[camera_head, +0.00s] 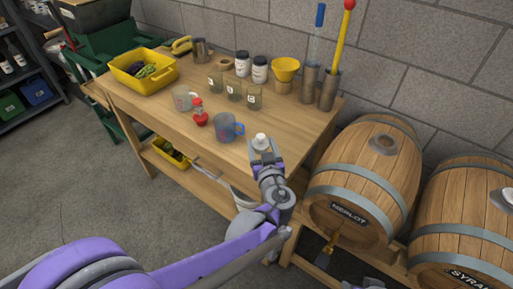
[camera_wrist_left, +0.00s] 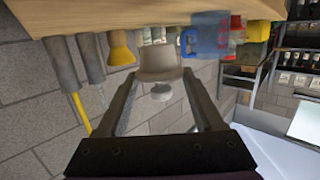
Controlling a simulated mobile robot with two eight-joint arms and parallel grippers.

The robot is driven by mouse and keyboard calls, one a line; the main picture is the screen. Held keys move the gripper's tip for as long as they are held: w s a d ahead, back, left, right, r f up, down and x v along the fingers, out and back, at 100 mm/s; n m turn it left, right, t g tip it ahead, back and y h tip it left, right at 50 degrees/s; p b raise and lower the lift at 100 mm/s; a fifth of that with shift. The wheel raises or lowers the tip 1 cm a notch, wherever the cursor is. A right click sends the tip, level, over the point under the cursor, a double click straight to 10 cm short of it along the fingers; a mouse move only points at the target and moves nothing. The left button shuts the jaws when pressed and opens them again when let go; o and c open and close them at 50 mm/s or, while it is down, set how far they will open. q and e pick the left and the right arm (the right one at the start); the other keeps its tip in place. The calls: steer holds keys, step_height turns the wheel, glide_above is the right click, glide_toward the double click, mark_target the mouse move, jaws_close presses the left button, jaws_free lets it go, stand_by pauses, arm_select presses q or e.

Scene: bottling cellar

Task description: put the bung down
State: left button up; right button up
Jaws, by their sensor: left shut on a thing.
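The bung (camera_head: 261,142) is a pale, off-white stopper. My left gripper (camera_head: 264,156) is shut on it, near the front right part of the wooden table (camera_head: 200,135). In the left wrist view the bung (camera_wrist_left: 158,62) sits between the two fingertips, with its narrow end partly seen beyond. I cannot tell whether the bung touches the table top. The bung hole of the Merlot barrel (camera_head: 350,185) is on its upper side and looks open. My right gripper does not show clearly in either view.
Glass beakers, jars, a yellow funnel (camera_head: 286,70) and tall metal cylinders (camera_head: 328,90) stand behind. A yellow tub (camera_head: 143,72) is at left. The Syrah barrel (camera_head: 470,220) stands at right.

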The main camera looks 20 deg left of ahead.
arm_select(q)
steer(key=shift+f+b, duration=0.5)
steer(key=shift+f, duration=1.4)
steer(key=shift+f, duration=0.15)
steer(key=o, duration=1.4)
steer(key=shift+c, duration=0.2)
